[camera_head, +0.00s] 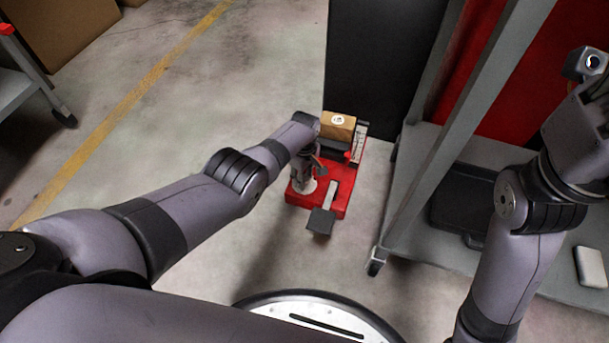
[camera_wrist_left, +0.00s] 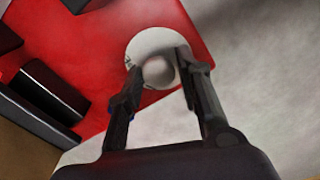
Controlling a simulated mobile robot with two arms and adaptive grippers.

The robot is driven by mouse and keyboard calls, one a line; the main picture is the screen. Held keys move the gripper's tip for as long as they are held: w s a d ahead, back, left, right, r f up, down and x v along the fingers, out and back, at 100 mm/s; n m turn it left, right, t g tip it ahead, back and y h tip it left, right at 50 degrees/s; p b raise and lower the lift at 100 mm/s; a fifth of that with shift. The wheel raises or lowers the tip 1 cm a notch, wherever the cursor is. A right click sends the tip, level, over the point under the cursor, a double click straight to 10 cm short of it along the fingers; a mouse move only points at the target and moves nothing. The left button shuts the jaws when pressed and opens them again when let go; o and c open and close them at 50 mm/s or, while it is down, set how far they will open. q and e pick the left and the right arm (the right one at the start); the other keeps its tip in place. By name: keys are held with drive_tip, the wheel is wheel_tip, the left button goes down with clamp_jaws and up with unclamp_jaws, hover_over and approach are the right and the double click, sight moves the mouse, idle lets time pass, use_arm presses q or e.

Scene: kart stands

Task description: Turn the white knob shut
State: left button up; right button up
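The white knob is a pale round ball on a white disc (camera_wrist_left: 144,43) in the left wrist view; the ball (camera_wrist_left: 157,73) sits between my fingers. In the head view the white disc (camera_head: 308,187) shows at the left side of a red base (camera_head: 341,198), partly covered by my gripper. My left gripper (camera_head: 301,186) points down over it. In the left wrist view its dark fingers (camera_wrist_left: 159,62) stand apart on either side of the ball, with small gaps visible. Whether a fingertip touches is hard to tell.
A grey-black pedal-like part (camera_head: 321,221) sticks out in front. A grey metal cart (camera_head: 408,240) stands close on the right, a black panel (camera_head: 375,70) behind. Floor to the left is open.

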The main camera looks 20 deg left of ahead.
use_arm(q)
drive_tip(key=o, duration=0.3)
drive_tip(key=shift+d+r, duration=0.1)
drive_tip(key=shift+r, duration=0.05)
drive_tip(key=shift+w+r, duration=0.1)
drive_tip(key=shift+r, duration=0.35)
wheel_tip(320, 180, up, 11)
idle(0.4)
idle(0.4)
